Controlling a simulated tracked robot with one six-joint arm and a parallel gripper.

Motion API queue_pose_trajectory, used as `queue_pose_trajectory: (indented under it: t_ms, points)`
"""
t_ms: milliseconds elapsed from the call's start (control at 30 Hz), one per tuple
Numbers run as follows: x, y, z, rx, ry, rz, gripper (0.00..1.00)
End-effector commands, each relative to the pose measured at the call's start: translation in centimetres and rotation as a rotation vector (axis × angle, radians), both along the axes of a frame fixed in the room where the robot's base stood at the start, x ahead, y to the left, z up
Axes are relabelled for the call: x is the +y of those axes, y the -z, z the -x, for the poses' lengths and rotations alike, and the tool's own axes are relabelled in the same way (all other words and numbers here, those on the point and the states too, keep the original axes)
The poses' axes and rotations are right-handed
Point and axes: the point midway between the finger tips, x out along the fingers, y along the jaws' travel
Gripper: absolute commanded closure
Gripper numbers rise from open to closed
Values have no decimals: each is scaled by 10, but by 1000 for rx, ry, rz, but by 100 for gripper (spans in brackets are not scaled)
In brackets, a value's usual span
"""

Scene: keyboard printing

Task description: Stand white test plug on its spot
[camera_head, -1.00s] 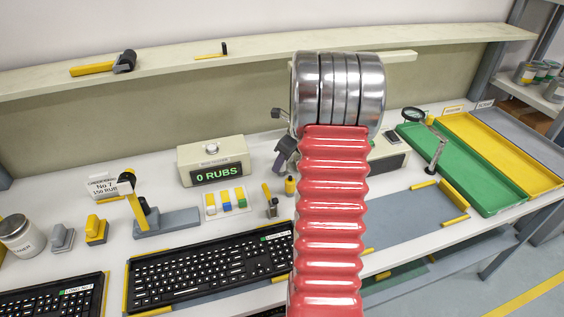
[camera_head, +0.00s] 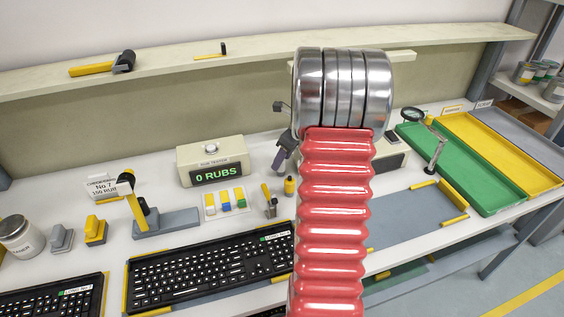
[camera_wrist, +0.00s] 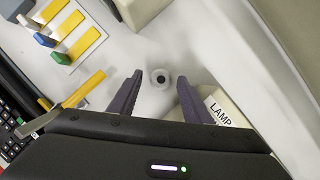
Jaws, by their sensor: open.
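My gripper (camera_wrist: 160,86) is open in the wrist view, with two dark fingers pointing down at the bench. Between the fingertips is a small round white piece with a dark centre (camera_wrist: 160,76); it looks like the white test plug standing on end, but I cannot be sure. The fingers do not visibly touch it. In the head view only part of my gripper (camera_head: 284,152) shows beside my red arm, which hides the bench behind it. I cannot pick out a marked spot for the plug.
A pale board with yellow strips and coloured blocks (camera_head: 226,202) lies left of my gripper. The counter box (camera_head: 212,162) reads "0 RUBS". A box lettered "LAMP" (camera_wrist: 228,108) is close by the right finger. A keyboard (camera_head: 205,268) lies in front; green and yellow trays are at right.

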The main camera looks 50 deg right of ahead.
Motion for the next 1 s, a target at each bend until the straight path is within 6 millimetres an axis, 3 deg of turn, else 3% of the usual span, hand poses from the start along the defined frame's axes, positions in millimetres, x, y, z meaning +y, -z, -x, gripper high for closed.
queue_pose_trajectory:
  t_ms: [300,500,1000]
  points:
    - [-5,-53,21,-3,2,3,55]
    - [-7,-78,32,-1,3,1,55]
    - [-7,-87,36,0,2,0,55]
